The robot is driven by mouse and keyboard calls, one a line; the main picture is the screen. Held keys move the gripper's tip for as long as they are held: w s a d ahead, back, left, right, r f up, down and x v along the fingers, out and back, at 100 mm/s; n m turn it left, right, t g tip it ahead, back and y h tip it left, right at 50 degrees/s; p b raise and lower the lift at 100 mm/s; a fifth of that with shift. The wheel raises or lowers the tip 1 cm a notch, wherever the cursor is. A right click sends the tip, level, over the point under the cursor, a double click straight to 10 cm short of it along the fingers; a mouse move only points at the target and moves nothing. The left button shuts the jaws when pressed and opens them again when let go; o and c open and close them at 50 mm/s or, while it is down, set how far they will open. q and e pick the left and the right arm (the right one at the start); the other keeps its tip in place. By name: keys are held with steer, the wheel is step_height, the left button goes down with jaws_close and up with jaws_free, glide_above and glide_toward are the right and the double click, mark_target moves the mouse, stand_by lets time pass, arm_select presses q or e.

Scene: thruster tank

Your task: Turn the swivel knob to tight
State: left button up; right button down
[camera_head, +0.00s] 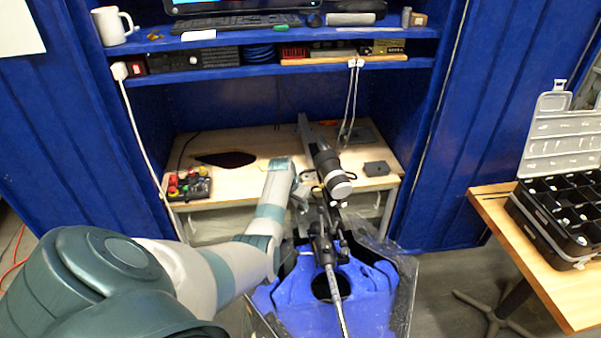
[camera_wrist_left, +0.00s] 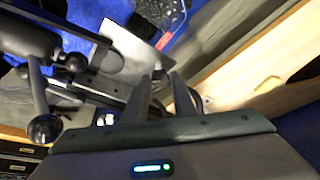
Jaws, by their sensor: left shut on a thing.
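A thruster with a black motor head (camera_head: 328,165) and a long shaft (camera_head: 337,303) is mounted on a blue tank stand (camera_head: 365,292). My left gripper (camera_head: 308,190) is beside the black bracket just below the motor head. In the left wrist view its two fingers (camera_wrist_left: 160,92) reach in among dark bracket parts and are closed on a small dark part, which appears to be the swivel knob. That knob is mostly hidden by the fingers, so its setting cannot be read. A lever with a black ball end (camera_wrist_left: 45,128) shows left of the fingers. My right gripper is not in view.
Behind stands a wooden bench (camera_head: 240,140) with a red and black box (camera_head: 188,184) on it, under blue shelves (camera_head: 270,70). At right, a wooden table (camera_head: 553,278) carries a black compartment case (camera_head: 560,205). Clear plastic walls flank the tank stand.

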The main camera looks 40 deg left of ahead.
arm_select(q)
steer(key=shift+a+f+m+h+b, duration=0.1)
steer(key=shift+a+m+h+b, duration=0.25)
steer(key=shift+m, duration=0.65)
steer(key=shift+m+h+b, duration=0.35)
steer(key=shift+m+b, duration=0.4)
steer(key=shift+m, duration=0.15)
steer(key=m+b, duration=0.2)
steer(key=m+h+b, duration=0.1)
steer(key=m+b, duration=0.1)
steer(key=shift+w+a+h, duration=0.15)
steer(key=shift+a+h, duration=0.05)
steer(key=shift+h, duration=0.1)
steer(key=shift+m+g+b, duration=0.4)
steer(key=shift+m+b, duration=0.3)
steer(key=shift+b, duration=0.3)
steer(key=o, duration=1)
steer(key=shift+o, duration=0.2)
steer(key=shift+r, duration=0.2)
steer(key=b+v, duration=0.3)
steer(key=v, duration=1.4)
steer(key=shift+a+b, duration=0.3)
steer(key=shift+b, duration=0.1)
